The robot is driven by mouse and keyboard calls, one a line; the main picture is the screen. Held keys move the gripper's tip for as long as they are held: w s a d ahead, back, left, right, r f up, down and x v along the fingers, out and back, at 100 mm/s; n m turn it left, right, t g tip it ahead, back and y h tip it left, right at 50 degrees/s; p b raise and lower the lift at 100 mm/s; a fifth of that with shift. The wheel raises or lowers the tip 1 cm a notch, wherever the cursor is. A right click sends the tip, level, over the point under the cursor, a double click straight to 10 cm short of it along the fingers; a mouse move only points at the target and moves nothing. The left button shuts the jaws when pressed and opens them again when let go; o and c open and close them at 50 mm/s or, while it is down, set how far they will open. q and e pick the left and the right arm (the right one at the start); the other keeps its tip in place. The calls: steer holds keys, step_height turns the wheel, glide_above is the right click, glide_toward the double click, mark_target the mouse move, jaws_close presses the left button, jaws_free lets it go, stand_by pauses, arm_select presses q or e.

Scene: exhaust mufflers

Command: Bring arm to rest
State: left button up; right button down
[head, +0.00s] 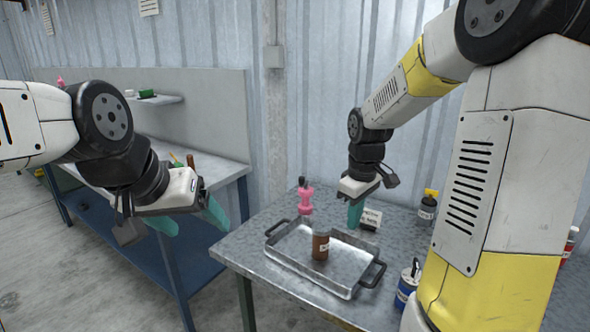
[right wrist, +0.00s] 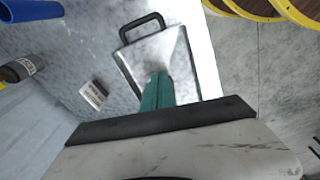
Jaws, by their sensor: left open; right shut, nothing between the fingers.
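My left gripper (head: 191,219) hangs at the left with its two teal fingers spread apart and empty, in front of the workbench. My right gripper (head: 355,214) is over the metal table behind the tray, teal fingers pointing down and together, with nothing between them. In the right wrist view its closed fingers (right wrist: 157,92) show in front of part of the tray. The metal tray (head: 290,262) with dark handles stands on the table, and a brown bottle (head: 320,247) stands upright in it.
A pink bottle (head: 305,203) stands behind the tray. A yellow-capped bottle (head: 427,208) and a blue container (head: 406,287) stand to the right. A blue-framed workbench (head: 215,170) is at the left.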

steer(key=s+a+r+m+t+y, duration=0.1)
steer(key=s+a+r+m+t, duration=0.1)
steer(key=s+r, duration=0.4)
steer(key=s+a+r+m+t+y, duration=0.1)
steer(key=s+r+m, duration=0.4)
steer(key=s, duration=0.5)
steer(key=shift+s+a+r+m+t, duration=0.3)
steer(key=shift+s+a+r+t, duration=0.25)
steer(key=shift+t, duration=0.45)
steer(key=shift+w+f, duration=0.1)
steer(key=shift+w, duration=0.05)
stand_by(1.2)
